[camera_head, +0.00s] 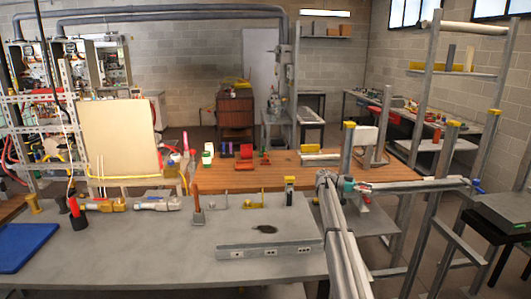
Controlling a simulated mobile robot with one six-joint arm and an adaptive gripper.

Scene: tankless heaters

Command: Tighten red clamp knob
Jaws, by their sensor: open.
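I cannot make out with certainty which part is the red clamp knob. A red-handled piece on a black base (76,212) stands upright at the left of the grey bench. An orange-red upright handle (197,202) stands on a small foot near the middle of that bench. A small red item (265,158) sits on the wooden bench behind. A small teal and red fitting (350,187) sits at the grey rails on the right. My gripper cannot be made out in this view.
The grey bench (170,260) has a clear front middle. It carries a blue mat (25,247), brass fittings (105,204) and a low grey block (270,252). Grey rails (345,250) rise at its right end. The wooden bench (225,183) is behind.

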